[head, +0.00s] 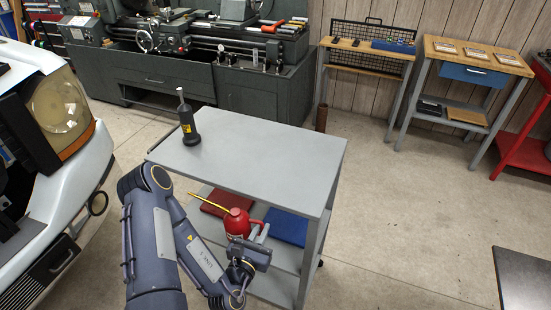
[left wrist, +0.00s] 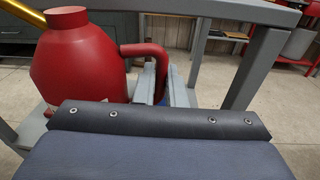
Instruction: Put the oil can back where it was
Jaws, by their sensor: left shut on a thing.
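The red oil can (head: 237,222) with a long thin yellow spout is upright at the near side of the grey cart (head: 255,150), below its top. My left gripper (head: 262,230) is at the can's right side, shut on its handle. In the left wrist view, the red can (left wrist: 85,60) fills the upper left, and the gripper's two grey fingers (left wrist: 163,90) close around its curved handle. Whether the can's base touches the lower shelf is hidden by my gripper and arm. My right gripper is in neither view.
A dark bottle-like tool (head: 188,125) stands on the cart top, otherwise bare. A red flat item (head: 219,202) and a blue flat item (head: 287,227) lie on the cart's lower shelf. A white vehicle (head: 50,190) stands at left.

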